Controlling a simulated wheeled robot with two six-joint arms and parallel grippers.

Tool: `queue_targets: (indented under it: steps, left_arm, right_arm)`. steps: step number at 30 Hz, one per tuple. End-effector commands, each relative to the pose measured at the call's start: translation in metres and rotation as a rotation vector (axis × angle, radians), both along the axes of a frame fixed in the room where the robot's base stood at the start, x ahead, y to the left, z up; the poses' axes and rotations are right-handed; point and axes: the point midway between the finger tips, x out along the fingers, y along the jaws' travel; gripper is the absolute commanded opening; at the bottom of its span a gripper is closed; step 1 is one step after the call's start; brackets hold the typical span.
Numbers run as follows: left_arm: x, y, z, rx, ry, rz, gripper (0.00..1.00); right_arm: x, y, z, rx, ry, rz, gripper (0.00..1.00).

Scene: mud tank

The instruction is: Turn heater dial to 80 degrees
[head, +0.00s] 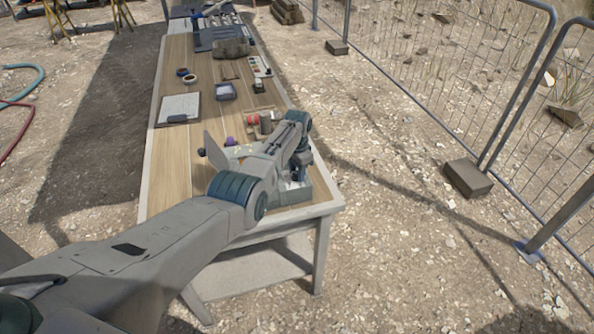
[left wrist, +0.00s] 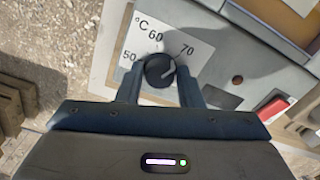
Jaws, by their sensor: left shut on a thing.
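The heater dial (left wrist: 160,70) is a dark round knob on a grey panel with a white scale plate (left wrist: 143,43). The scale reads °C with 50, 60 and 70 visible; no 80 mark shows. A pale pointer line on the dial points up and to the right, about toward the 70. My left gripper (left wrist: 160,90) is shut on the dial, one finger on each side. In the head view my left gripper (head: 299,168) is over the heater (head: 297,194) at the table's near right corner; my arm hides much of it. My right gripper is not in view.
The panel has a red switch (left wrist: 273,107) at its right. The wooden table (head: 172,160) holds a clipboard (head: 180,108), a small tray (head: 225,91), a red cylinder (head: 252,120) and other items farther back. A wire fence (head: 450,60) stands to the right on gravel.

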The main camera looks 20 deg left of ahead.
Motion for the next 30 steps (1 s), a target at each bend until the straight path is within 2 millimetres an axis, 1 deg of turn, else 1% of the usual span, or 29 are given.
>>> queue_targets:
  steps: [1,21,30]
  left_arm:
    - [0.0037,0.0009,0.0056,0.001,-0.011,-0.044,0.11]
    - [0.0042,0.0010,0.0060,0.003,-0.012,-0.679,0.11]
    - [0.0043,0.0012,0.0061,0.005,-0.012,-0.925,0.11]
  right_arm:
    - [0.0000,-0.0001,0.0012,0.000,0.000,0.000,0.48]
    - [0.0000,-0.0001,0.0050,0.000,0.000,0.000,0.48]
    - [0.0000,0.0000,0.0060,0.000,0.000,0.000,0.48]
